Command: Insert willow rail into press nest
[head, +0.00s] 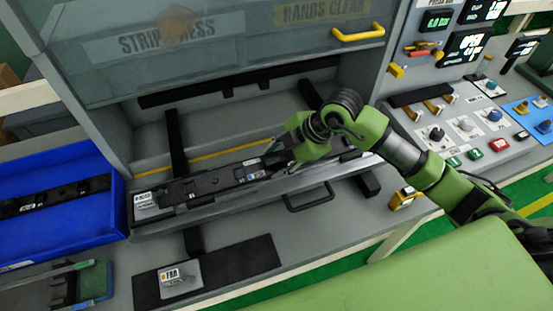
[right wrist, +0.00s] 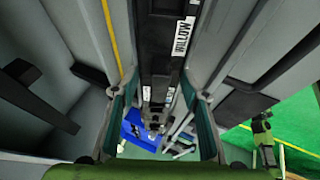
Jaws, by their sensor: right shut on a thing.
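The willow rail (head: 215,182) is a long black strip with small white labels. It lies lengthwise over the press nest (head: 146,212), the grey ledge at the front of the press. My right gripper (head: 283,158) is shut on the rail near its right part. In the right wrist view, the rail (right wrist: 155,55) runs between my fingers and its white label reads WILLOW. I cannot tell whether the rail is fully seated or slightly above the nest. My gripper hides part of the rail. My left gripper is not seen.
The strip press has a clear guard (head: 230,45) with a yellow handle (head: 358,33) above the nest. A blue bin (head: 50,230) with a black strip stands at left. A black mat (head: 240,265) lies in front. A control panel (head: 470,125) is at right.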

